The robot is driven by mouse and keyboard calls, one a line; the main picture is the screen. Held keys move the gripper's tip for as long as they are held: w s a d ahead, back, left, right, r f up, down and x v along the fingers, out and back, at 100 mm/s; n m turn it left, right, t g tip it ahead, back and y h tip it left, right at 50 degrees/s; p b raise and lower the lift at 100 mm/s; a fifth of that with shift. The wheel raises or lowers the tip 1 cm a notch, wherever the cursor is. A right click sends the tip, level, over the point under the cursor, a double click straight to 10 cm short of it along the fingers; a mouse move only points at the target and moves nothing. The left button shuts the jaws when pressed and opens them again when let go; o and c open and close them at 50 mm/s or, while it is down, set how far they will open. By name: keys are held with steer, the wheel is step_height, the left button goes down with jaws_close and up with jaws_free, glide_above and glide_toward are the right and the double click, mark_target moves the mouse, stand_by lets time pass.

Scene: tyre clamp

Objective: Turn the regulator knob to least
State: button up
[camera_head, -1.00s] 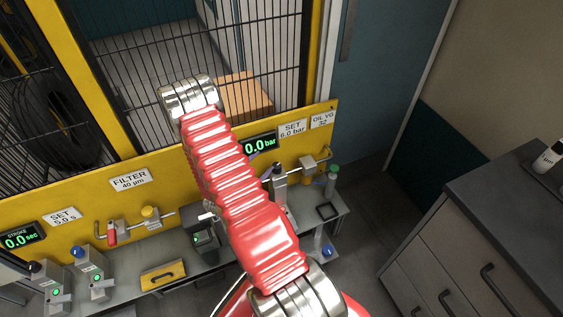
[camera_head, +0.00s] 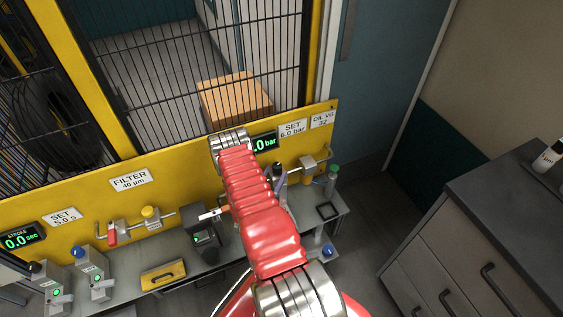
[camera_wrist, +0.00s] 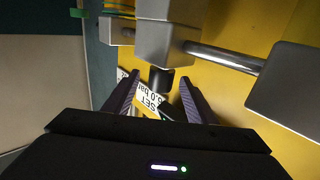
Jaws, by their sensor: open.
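The regulator is a grey block (camera_wrist: 168,35) on a metal pipe in the wrist view. Its dark knob (camera_wrist: 160,80) sticks out from the block towards me. My gripper (camera_wrist: 159,82) is open, with one dark finger on each side of the knob. Whether either finger touches it I cannot tell. In the head view the regulator (camera_head: 280,184) is partly covered by my red arm, and my gripper is mostly hidden. The pressure display (camera_head: 265,143) is partly covered; ".0 bar" shows in green.
A yellow panel (camera_head: 85,215) carries a "SET 6.0 bar" sign (camera_head: 292,129) and other fittings. A grey shelf (camera_head: 125,270) below it holds several small devices. A wire-mesh cage (camera_head: 160,70) stands behind. A dark cabinet (camera_head: 470,230) is at the right.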

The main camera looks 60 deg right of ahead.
steer(key=shift+d, duration=0.1)
steer(key=shift+x, duration=3.65)
steer(key=shift+w, duration=0.1)
steer(key=shift+c, duration=0.6)
steer(key=c, duration=0.9)
steer(key=shift+d, duration=0.2)
steer(key=shift+a, duration=0.15)
